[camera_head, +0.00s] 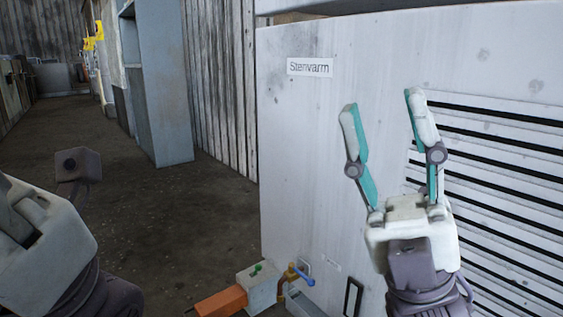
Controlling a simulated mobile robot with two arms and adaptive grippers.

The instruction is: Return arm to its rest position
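My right gripper (380,106) is raised in front of the white blower housing (310,140). Its two fingers, with teal inner pads, point up and stand apart with nothing between them. The housing carries a "Stenvarm" label (310,67) left of the gripper and dark horizontal louvres (510,170) behind and to the right of it. I cannot tell whether the gripper touches the housing. My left arm (45,245) comes in at the lower left edge, and its fingers do not show.
Low by the housing are an orange block (221,302), a pale box with a green knob (258,287) and a valve with a blue handle (303,275). A grey cabinet (160,85) stands further back. The brown floor (165,215) between is clear.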

